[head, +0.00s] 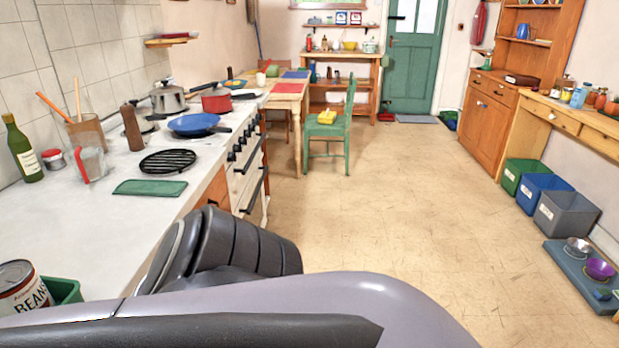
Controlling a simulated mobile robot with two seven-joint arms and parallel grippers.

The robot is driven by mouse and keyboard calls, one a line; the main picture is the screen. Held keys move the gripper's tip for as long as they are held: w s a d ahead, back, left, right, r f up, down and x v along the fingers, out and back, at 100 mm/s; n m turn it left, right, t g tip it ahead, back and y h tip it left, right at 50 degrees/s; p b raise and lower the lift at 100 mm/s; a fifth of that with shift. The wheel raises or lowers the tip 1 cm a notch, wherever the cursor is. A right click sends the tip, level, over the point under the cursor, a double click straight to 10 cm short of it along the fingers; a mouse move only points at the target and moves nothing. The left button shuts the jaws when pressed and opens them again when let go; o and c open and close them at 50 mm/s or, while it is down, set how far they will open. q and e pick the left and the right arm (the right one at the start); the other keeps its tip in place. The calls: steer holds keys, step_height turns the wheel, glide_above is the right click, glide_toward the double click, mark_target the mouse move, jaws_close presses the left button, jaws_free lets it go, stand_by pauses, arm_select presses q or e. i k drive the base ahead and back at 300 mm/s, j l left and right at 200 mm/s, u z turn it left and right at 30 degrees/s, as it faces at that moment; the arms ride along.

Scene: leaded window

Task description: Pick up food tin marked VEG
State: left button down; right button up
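I see no tin that I can read as VEG. One food tin (22,288) stands at the bottom left of the head view on the near end of the worktop. Its white and red label reads "BEAN", with the rest cut off by the picture edge. A green container (65,290) is right behind it, partly hidden. Neither of my grippers shows; only parts of my own body and arm fill the bottom of the view.
The worktop (110,222) holds a bottle (22,150), a measuring jug (90,163), a black trivet (168,161) and a green cloth (150,187). Pans stand on the stove beyond. The floor (400,200) is clear in the middle. Bins (566,215) line the right wall.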

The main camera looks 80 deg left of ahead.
mark_target(22, 289)
steer(key=i+u, duration=0.1)
steer(key=u, duration=0.4)
steer(key=i+u, duration=0.1)
steer(key=u, duration=0.4)
steer(key=i+u, duration=0.1)
steer(key=u, duration=0.35)
steer(key=i+u, duration=0.1)
steer(key=u, duration=0.4)
steer(key=l+u, duration=0.15)
steer(key=u, duration=0.35)
steer(key=i+l+u, duration=0.1)
steer(key=u, duration=0.4)
steer(key=l+u, duration=0.15)
steer(key=u, duration=0.3)
steer(key=j+u, duration=0.1)
steer(key=u, duration=0.95)
steer(key=j, duration=0.3)
